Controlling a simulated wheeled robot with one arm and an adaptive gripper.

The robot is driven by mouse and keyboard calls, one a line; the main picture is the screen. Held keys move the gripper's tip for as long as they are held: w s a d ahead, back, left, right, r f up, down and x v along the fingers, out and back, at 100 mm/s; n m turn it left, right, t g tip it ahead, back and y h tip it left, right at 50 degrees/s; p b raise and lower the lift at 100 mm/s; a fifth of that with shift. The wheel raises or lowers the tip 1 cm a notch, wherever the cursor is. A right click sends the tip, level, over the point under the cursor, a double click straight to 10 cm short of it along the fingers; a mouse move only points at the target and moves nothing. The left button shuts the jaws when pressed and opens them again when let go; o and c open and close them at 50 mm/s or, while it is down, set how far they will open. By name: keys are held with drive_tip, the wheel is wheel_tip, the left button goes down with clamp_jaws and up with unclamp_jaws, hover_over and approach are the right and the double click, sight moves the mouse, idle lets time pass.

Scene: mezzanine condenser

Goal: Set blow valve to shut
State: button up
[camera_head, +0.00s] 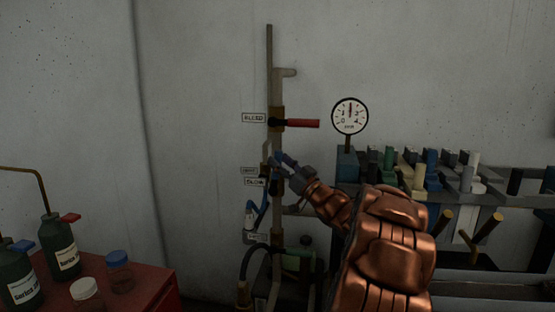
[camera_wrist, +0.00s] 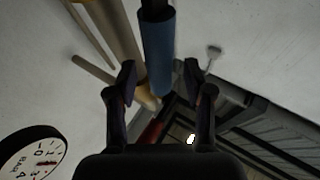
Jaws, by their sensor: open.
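A vertical brass-coloured pipe (camera_head: 278,90) stands against the wall. A red lever (camera_head: 300,123) points right from it, beside a label reading BLEED. Lower down, a blue lever (camera_head: 287,160) sits near small labels (camera_head: 254,182), one seemingly reading BLOW. My gripper (camera_head: 284,172) is at this lever, and the copper arm hides part of the area. In the wrist view the blue lever (camera_wrist: 158,50), with a black inner end, reaches in between the spread fingers of my gripper (camera_wrist: 165,85). The fingers look apart from it; contact is unclear.
A round gauge (camera_head: 350,116) stands to the right of the pipe. A rack (camera_head: 455,180) with several coloured handles fills the right. A blue hose (camera_head: 263,212) hangs below. A red cabinet (camera_head: 150,285) with bottles stands at lower left. The wall between is clear.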

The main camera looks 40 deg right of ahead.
drive_tip(key=shift+x, duration=0.85)
clamp_jaws()
